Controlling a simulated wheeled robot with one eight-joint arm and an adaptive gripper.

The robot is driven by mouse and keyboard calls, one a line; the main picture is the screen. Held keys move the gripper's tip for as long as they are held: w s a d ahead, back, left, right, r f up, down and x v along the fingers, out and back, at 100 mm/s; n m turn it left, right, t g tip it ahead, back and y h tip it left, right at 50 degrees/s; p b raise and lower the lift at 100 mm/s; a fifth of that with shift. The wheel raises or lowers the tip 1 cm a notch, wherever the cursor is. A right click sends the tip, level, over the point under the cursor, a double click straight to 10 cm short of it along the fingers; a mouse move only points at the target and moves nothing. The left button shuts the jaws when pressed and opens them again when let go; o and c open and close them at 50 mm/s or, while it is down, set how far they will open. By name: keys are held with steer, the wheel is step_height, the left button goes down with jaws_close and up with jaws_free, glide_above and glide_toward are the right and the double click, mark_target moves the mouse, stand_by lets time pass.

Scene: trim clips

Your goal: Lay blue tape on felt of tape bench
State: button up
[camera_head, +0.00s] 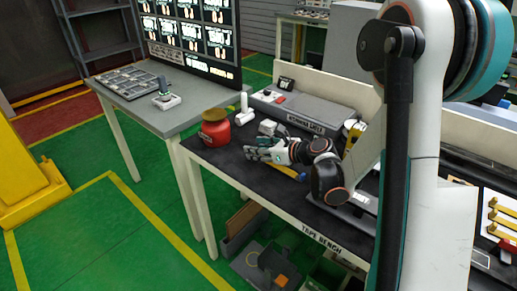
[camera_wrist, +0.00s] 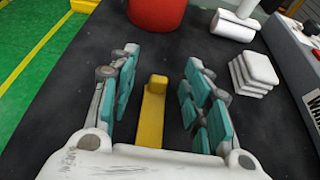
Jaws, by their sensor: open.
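The tape bench (camera_head: 318,238) has a dark, felt-like top, which fills much of the wrist view (camera_wrist: 50,95). My gripper (camera_head: 252,149) is low over this top, its fingers pointing left towards the red container. In the wrist view my gripper (camera_wrist: 160,62) is open, with teal pads on both sides. A yellow bar with a raised end (camera_wrist: 153,110) lies between the fingers, with gaps on both sides. A small blue patch (camera_head: 303,177) shows beside my gripper in the head view; I cannot tell whether it is the blue tape. No blue roll is clearly visible.
A red container (camera_head: 215,132) stands beyond the fingertips. White stacked pads (camera_wrist: 254,72) and a white cylinder (camera_wrist: 233,26) lie to their right. A grey labelled case (camera_head: 305,115) is along the back. A grey side table (camera_head: 190,105) adjoins at left. Bare felt lies left of my gripper.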

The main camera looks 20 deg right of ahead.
steer(key=shift+s+d, duration=0.1)
steer(key=v, duration=1.1)
steer(key=shift+s+d+r, duration=0.15)
steer(key=shift+s+r, duration=0.05)
steer(key=shift+s, duration=0.15)
steer(key=s+a+r+n+g+h+p, duration=0.1)
steer(key=s+a+r+n, duration=0.25)
steer(key=a+n, duration=0.35)
steer(key=s+a+r+n+g+h+p, duration=0.1)
steer(key=s+a+r+n, duration=0.1)
steer(key=a+r+n, duration=0.35)
steer(key=s+d+f+n+g+h+b, duration=0.1)
steer(key=s+d+n+h, duration=0.1)
steer(key=s+n, duration=0.6)
steer(key=s+d+f+n+g+h+b, duration=0.1)
steer(key=s+d+f+n+h, duration=0.1)
steer(key=s+n, duration=0.6)
steer(key=shift+s+d+n+h, duration=0.2)
steer(key=shift+d+n+h, duration=0.15)
steer(key=shift+d+h, duration=0.45)
